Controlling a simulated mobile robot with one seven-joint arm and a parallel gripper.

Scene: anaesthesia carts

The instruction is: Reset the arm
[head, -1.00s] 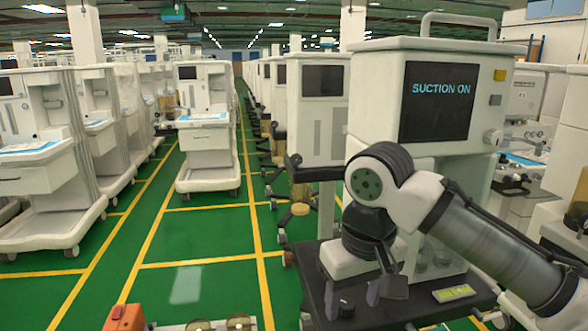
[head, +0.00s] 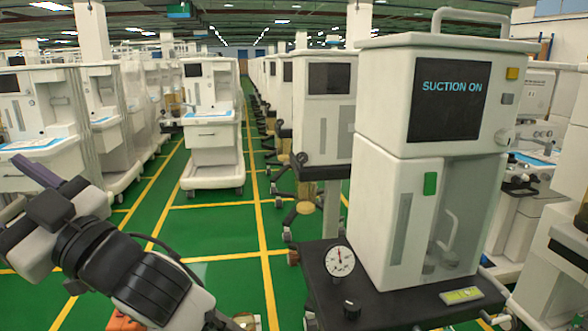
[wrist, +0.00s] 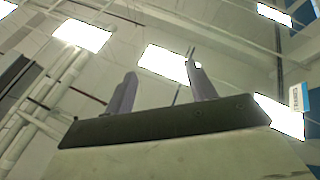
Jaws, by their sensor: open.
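My gripper (wrist: 160,88) is open and empty in the wrist view, its two purple-grey fingers apart and pointing up toward the ceiling lights. In the head view my arm reaches in from the bottom left, and one finger of my gripper (head: 35,170) shows at the far left, pointing up and left. It is clear of the suction cart (head: 400,220) on the right. The cart's screen (head: 446,96) reads "SUCTION ON". A round gauge (head: 340,261), a black knob (head: 352,307) and a green switch (head: 430,184) show on the cart.
White anaesthesia carts stand in rows, with one cart (head: 210,130) near the middle and others along the left. An orange object (head: 122,322) is partly hidden at the bottom. The green floor with yellow lines (head: 235,215) is free between the rows.

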